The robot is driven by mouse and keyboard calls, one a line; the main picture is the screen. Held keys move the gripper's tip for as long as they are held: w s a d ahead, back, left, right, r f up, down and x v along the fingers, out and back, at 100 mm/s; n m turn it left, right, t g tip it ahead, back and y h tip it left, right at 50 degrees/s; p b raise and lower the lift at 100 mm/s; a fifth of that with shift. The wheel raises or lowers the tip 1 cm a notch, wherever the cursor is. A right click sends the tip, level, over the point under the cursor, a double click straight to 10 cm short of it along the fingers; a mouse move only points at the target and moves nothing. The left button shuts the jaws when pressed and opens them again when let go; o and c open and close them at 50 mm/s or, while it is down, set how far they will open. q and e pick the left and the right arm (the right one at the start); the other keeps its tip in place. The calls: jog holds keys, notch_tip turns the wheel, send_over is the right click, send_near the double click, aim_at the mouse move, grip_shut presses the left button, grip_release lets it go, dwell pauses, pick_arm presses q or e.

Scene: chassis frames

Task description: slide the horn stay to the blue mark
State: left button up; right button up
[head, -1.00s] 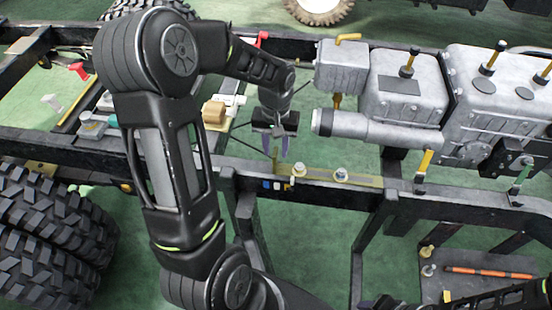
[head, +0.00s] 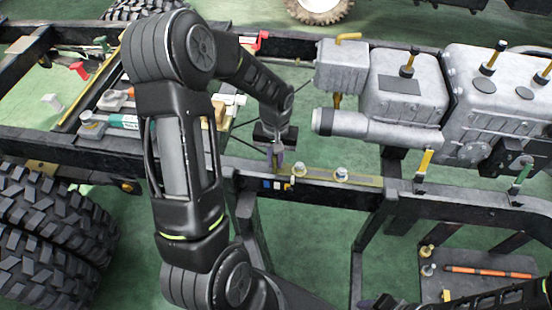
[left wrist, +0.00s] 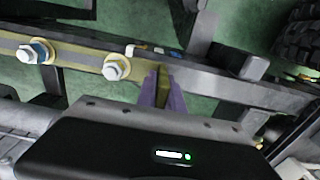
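The horn stay (head: 342,179) is a flat olive-yellow strip on top of the near black rail, with two washered bolts and an upright tab at its left end. It also shows in the left wrist view (left wrist: 80,59). My left gripper (head: 275,160) points down at that tab. In the left wrist view, its purple fingers (left wrist: 163,88) stand on both sides of the olive tab, with no clear gap. The blue mark (head: 267,183) is on the rail's near face, just below the fingers, beside a white mark. My right gripper (head: 372,303) barely shows at the bottom edge; its opening is unclear.
A grey engine block (head: 490,95) and a cylinder (head: 375,130) stand right of the gripper. Large tyres (head: 50,240) are at lower left. A tray with an orange rod (head: 488,271) is at lower right. Loose parts lie left, behind my arm.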

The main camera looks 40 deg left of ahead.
pick_arm(q)
grip_shut()
jog(key=shift+d, duration=0.1)
dwell(0.8)
jog(key=s+a, duration=0.1)
jog(key=a, duration=0.1)
jog(key=s+a, duration=0.1)
jog(key=a, duration=0.1)
jog(key=s+a, duration=0.1)
jog(key=a, duration=0.2)
jog(key=shift+s+a, duration=0.1)
jog(key=shift+s, duration=0.25)
jog(key=o, duration=0.6)
grip_release()
jog(key=shift+c, duration=0.2)
